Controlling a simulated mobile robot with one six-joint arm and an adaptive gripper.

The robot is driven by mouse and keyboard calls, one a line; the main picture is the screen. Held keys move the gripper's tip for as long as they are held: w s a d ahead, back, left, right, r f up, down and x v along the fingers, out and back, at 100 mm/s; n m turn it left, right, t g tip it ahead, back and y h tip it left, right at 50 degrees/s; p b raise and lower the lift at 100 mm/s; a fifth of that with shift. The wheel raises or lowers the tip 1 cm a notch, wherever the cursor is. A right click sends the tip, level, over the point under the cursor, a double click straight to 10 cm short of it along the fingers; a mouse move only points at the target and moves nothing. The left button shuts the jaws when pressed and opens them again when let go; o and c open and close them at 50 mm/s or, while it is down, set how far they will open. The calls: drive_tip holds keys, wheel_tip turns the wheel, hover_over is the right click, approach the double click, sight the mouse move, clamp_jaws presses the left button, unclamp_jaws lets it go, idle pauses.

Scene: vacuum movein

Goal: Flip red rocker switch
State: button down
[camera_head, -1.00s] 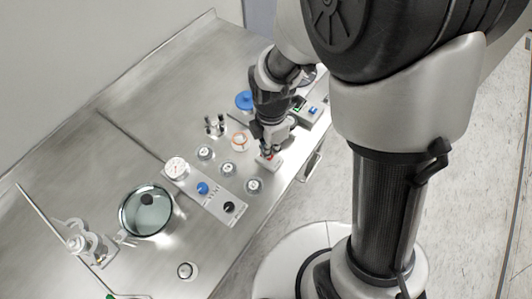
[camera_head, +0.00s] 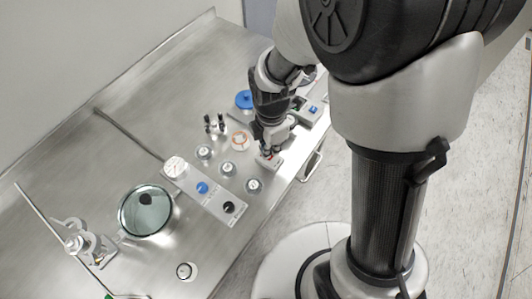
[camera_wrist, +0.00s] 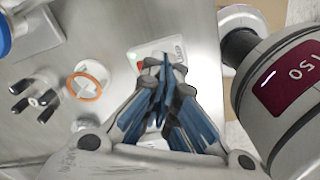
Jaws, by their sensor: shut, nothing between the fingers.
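A small pale switch box (camera_head: 270,162) sits near the right front edge of the steel bench. A bit of red shows at it under my gripper (camera_head: 268,153); the rocker itself is mostly hidden. In the wrist view the white box (camera_wrist: 172,47) lies just beyond the fingertips. My gripper (camera_wrist: 163,62) is shut and empty, pointing down at the box. I cannot tell whether the tips touch the rocker or which way it is tipped.
Several round knobs (camera_head: 228,169) stand left of the switch box.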

drive_tip(key=shift+f+b, duration=0.55)
drive_tip(key=shift+f, duration=0.25)
drive_tip(key=shift+r, duration=0.2)
wheel_tip(320, 180, up, 7)
drive_tip(key=p, duration=0.6)
drive_tip(key=shift+f, duration=0.1)
idle(0.6)
drive_tip(key=s+d+r+m+t, duration=0.1)
drive_tip(key=s+d+r+m, duration=0.2)
drive_tip(key=r+m, duration=0.4)
drive_tip(key=s+d+r+m+t, duration=0.2)
drive_tip(key=s+d+r+m, duration=0.2)
drive_tip(key=s+r+m, duration=0.2)
drive_tip(key=s+d+r+m+t, duration=0.1)
drive_tip(key=s+d+r+m, duration=0.3)
drive_tip(key=r+m, duration=0.4)
drive_tip(key=shift+s+m+t, duration=0.3)
drive_tip(key=shift+m, duration=0.4)
